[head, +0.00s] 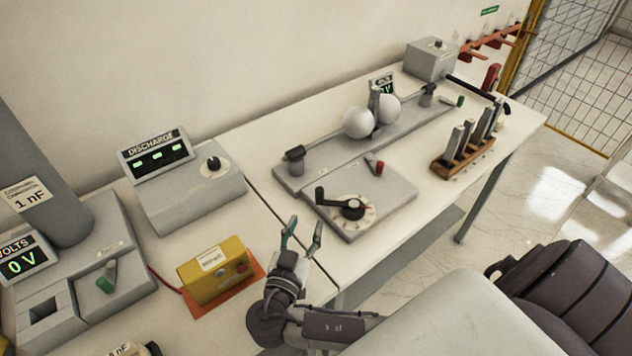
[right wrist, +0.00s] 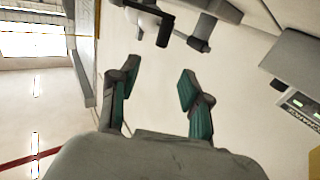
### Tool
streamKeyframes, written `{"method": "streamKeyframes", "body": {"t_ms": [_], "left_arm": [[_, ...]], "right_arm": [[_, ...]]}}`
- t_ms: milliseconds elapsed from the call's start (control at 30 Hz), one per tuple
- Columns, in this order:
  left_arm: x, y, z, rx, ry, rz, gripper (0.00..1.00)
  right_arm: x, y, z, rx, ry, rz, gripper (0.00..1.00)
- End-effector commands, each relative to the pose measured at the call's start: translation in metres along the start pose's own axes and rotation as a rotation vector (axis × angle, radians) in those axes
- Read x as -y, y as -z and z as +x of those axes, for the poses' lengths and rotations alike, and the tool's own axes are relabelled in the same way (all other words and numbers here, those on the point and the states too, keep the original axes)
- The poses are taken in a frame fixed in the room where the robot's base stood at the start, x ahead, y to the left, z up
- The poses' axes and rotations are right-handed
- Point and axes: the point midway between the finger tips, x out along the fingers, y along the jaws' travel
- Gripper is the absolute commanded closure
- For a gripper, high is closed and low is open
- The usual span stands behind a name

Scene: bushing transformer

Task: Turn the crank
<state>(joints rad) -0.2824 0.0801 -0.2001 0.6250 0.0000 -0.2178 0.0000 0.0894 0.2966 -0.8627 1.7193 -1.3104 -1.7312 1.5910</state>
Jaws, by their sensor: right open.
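The black crank (head: 343,206) sits on a round pale dial on the low grey box in front of the two white spheres. Its raised handle is at the left end of its arm. In the right wrist view, the dark crank (right wrist: 164,28) shows at the top, beyond the fingertips. My right gripper (head: 303,229) is open and empty, a little in front and to the left of the crank, apart from it. It also shows in the right wrist view (right wrist: 160,75), its teal-padded fingers spread. My left gripper is in neither view.
A yellow box (head: 214,273) on an orange base stands left of my right gripper. Behind it is the grey DISCHARGE unit (head: 190,190). Two white spheres (head: 358,122) on rods stand behind the crank. A wooden rack (head: 462,160) is at right. Bare tabletop (head: 310,264) lies around the gripper.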

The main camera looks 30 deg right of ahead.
Motion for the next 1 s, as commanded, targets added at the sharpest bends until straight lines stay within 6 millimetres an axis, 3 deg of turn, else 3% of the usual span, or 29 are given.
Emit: {"method": "streamKeyframes", "body": {"t_ms": [100,233,367,500,667,1000], "left_arm": [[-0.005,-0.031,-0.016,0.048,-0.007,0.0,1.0],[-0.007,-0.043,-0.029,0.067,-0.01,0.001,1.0],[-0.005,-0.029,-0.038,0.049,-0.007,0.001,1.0],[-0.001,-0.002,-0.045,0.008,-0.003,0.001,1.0],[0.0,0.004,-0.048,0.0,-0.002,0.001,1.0],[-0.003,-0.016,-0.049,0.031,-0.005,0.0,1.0]], "right_arm": [[0.0,0.006,0.025,-0.005,-0.002,-0.003,0.52],[0.0,0.007,0.054,-0.004,-0.003,-0.004,0.52],[0.0,0.006,0.081,-0.002,-0.003,-0.003,0.52],[0.0,0.004,0.103,0.0,-0.003,-0.003,0.52],[0.0,0.002,0.118,0.002,-0.002,-0.001,0.52],[-0.001,0.0,0.122,0.003,-0.001,-0.001,0.52]]}}
